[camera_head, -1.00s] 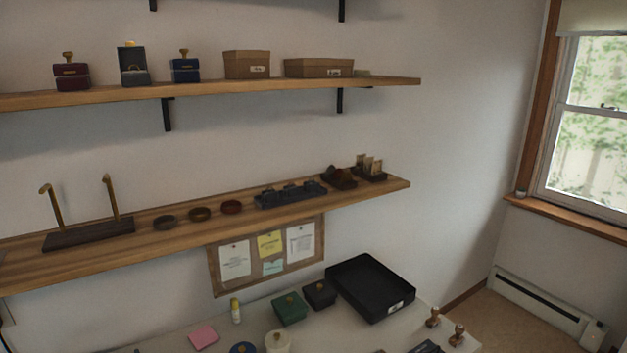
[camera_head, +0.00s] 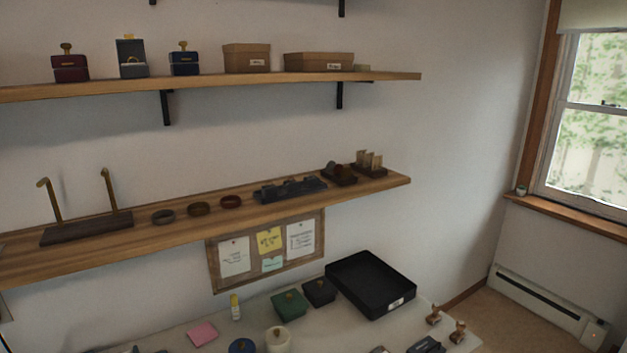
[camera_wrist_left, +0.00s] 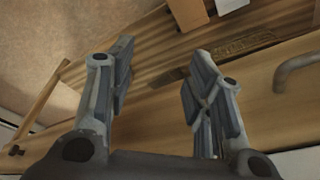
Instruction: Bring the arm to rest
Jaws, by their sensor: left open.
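My left gripper (camera_wrist_left: 158,85) shows in the left wrist view. Its two grey fingers are wide apart, with nothing between them. Beyond the fingers are brown wooden surfaces and a curved metal handle (camera_wrist_left: 294,68) at the right. In the head view neither gripper can be made out. My right gripper is in no view.
The white worktop (camera_head: 205,318) holds a black tray (camera_head: 370,284), a green box (camera_head: 289,305) and a pink pad (camera_head: 202,334). Above it, a lower shelf (camera_head: 150,235) carries a brass stand and small rings. An upper shelf (camera_head: 210,84) carries small boxes.

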